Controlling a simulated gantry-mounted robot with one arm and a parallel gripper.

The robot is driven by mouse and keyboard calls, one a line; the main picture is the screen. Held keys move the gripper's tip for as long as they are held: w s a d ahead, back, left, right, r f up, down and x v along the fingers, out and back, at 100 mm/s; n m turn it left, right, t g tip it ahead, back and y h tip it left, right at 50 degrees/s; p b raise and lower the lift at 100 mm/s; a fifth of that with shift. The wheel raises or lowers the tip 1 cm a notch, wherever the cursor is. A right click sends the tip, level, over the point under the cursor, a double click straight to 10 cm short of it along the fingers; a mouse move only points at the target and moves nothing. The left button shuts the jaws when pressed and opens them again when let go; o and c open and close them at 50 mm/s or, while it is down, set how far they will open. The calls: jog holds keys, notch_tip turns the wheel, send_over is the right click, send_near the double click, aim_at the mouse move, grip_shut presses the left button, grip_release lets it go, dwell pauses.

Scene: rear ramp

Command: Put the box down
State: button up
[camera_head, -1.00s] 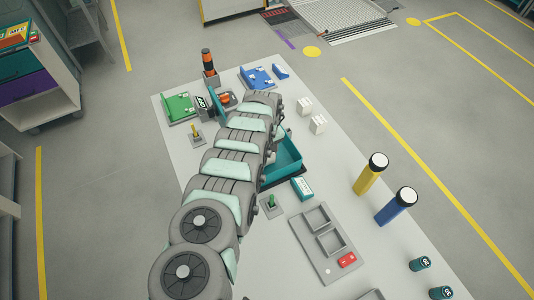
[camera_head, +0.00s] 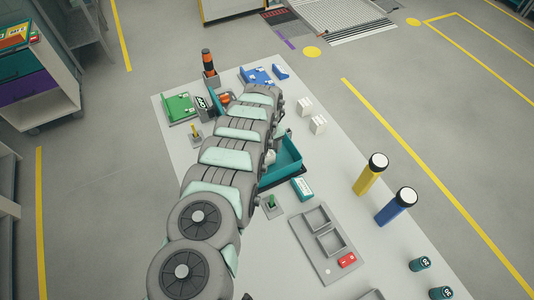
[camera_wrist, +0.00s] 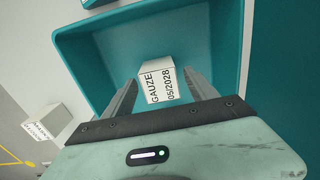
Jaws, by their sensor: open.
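The white box (camera_wrist: 156,76), marked GAUZE 05/2028, is inside the teal bin (camera_wrist: 95,62) in the wrist view. My gripper (camera_wrist: 160,80) is open, with one finger on each side of the box and gaps between them. The fingers reach over the bin's floor. In the head view the teal bin (camera_head: 288,157) stands mid-table, partly covered by my arm. My gripper is hidden behind the arm there. I cannot tell exactly whether the box rests flat on the bin floor.
Two other white boxes (camera_head: 311,115) stand right of the bin; one also shows in the wrist view (camera_wrist: 45,122). Green (camera_head: 180,107) and blue (camera_head: 257,78) holders lie farther back.

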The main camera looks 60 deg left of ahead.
notch_tip(320, 180, up, 10)
jog(key=b, duration=0.1)
jog(key=shift+r, duration=0.25)
dwell(0.4)
